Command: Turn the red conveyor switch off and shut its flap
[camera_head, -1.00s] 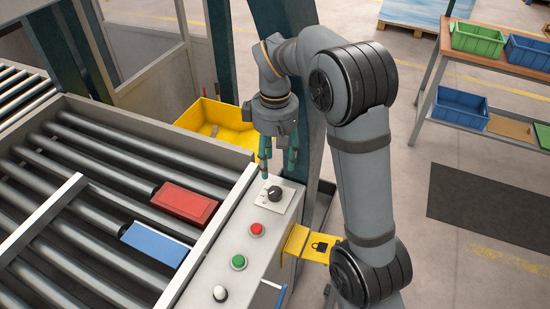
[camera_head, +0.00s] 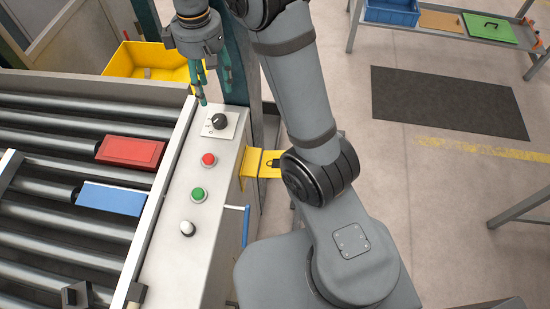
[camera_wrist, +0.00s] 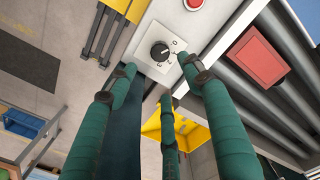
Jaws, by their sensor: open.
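A black rotary switch (camera_head: 219,122) on a pale square plate sits at the far end of the grey control box; it also shows in the wrist view (camera_wrist: 160,50). A yellow flap (camera_head: 250,160) with a padlock mark sticks out from the box's right side, partly behind my arm. Yellow metal also shows in the wrist view (camera_wrist: 103,33). My gripper (camera_head: 213,88) is open and empty, its green fingers just beyond the rotary switch. In the wrist view the knob appears between and beyond the fingertips. I cannot tell whether a finger touches the plate.
A red block (camera_head: 130,152) and a blue block (camera_head: 110,198) lie on the rollers at left. A yellow bin (camera_head: 160,62) stands behind.

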